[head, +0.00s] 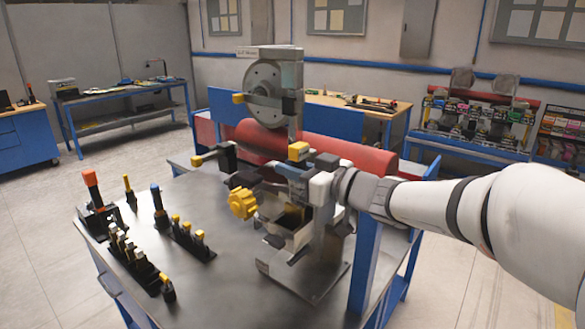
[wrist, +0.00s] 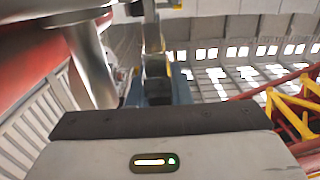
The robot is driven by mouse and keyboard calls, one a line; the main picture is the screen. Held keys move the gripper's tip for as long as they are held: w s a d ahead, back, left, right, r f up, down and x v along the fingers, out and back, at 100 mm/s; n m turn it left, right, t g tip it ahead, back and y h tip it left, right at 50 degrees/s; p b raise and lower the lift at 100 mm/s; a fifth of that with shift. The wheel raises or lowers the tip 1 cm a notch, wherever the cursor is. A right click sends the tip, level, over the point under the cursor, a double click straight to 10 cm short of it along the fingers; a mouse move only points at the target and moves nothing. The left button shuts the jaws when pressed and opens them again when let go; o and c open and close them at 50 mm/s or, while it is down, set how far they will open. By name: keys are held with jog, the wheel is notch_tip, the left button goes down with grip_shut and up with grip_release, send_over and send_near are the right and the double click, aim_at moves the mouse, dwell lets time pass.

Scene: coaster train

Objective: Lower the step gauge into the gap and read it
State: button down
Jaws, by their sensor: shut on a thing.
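My gripper (head: 244,181) is at the end of the white arm reaching in from the right, above the grey bench fixture (head: 302,236). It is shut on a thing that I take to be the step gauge. The gauge's outline is hard to separate from the dark gripper and fixture parts. In the wrist view a thin metallic piece (wrist: 152,35) rises beyond my gripper's grey housing. The gap, and whether the gauge is inside it, cannot be made out. No gauge reading is legible.
A yellow handwheel (head: 242,204) is just below my gripper. A large grey disc (head: 264,93) on an upright and a red tube (head: 325,150) stand behind. The bench top (head: 225,290) is clear at front.

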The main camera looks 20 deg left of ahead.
aim_at(302, 151)
jog(key=shift+s+f+b, duration=0.1)
jog(key=shift+f+b, duration=0.6)
jog(key=shift+f, duration=0.65)
dwell(2.4)
jog(key=shift+s+a, duration=0.1)
dwell(0.3)
jog(key=shift+f, duration=0.4)
dwell(1.3)
jog(key=shift+r+p, duration=3.5)
jog(key=shift+r, duration=2.8)
